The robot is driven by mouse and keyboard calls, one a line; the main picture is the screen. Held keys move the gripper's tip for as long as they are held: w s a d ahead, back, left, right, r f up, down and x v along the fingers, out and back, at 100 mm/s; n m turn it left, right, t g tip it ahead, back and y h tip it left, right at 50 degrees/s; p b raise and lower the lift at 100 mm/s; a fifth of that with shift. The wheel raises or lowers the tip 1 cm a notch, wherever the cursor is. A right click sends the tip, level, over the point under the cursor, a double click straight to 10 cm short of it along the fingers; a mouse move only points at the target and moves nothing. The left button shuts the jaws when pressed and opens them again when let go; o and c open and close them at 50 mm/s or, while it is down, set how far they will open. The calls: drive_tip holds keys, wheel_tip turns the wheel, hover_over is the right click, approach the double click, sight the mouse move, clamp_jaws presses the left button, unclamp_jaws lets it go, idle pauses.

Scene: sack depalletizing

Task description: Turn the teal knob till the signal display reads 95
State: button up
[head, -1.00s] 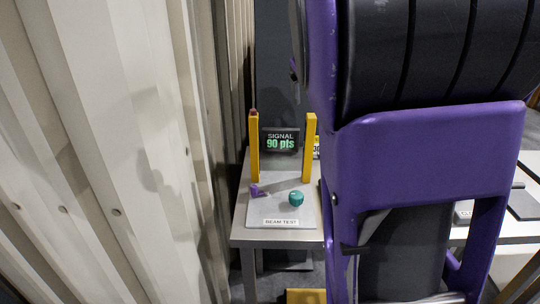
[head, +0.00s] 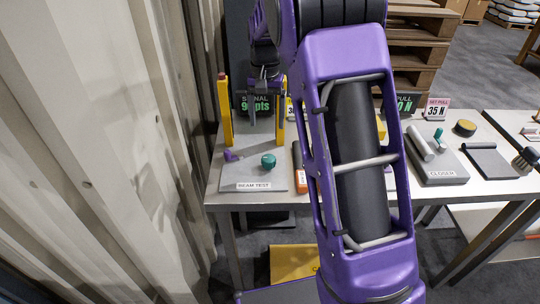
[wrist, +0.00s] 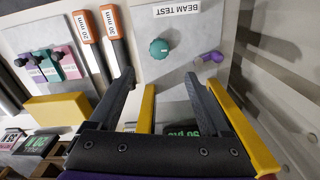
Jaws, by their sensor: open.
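The teal knob (head: 268,160) sits on the grey BEAM TEST plate (head: 245,177) on the table; in the wrist view the knob (wrist: 159,48) is ahead of my fingertips. The signal display (head: 254,103) stands behind the plate. It appears to read 90 pts, but my gripper partly covers it in the head view; it also shows upside down and partly hidden in the wrist view (wrist: 181,129). My gripper (wrist: 165,82) is open and empty, above the back of the plate near the yellow posts, apart from the knob.
Two yellow posts (head: 226,112) flank the display. A small purple piece (head: 232,156) sits left of the knob. Orange-handled tools (wrist: 118,28) lie beside the plate. A corrugated wall (head: 110,150) runs close on the left. A CLOSER station (head: 437,165) stands farther right.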

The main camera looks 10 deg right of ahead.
sight(268, 158)
wheel_tip(268, 158, down, 13)
drive_tip(key=shift+d+f+b, duration=0.15)
drive_tip(key=shift+f+b, duration=0.05)
drive_tip(key=shift+b, duration=0.2)
drive_tip(key=shift+c, duration=0.3)
clamp_jaws()
drive_tip(key=shift+n, duration=1.2)
drive_tip(key=shift+o, duration=0.3)
unclamp_jaws()
wheel_tip(268, 158, up, 18)
drive_tip(key=p, duration=0.1)
drive_tip(key=shift+f, duration=0.25)
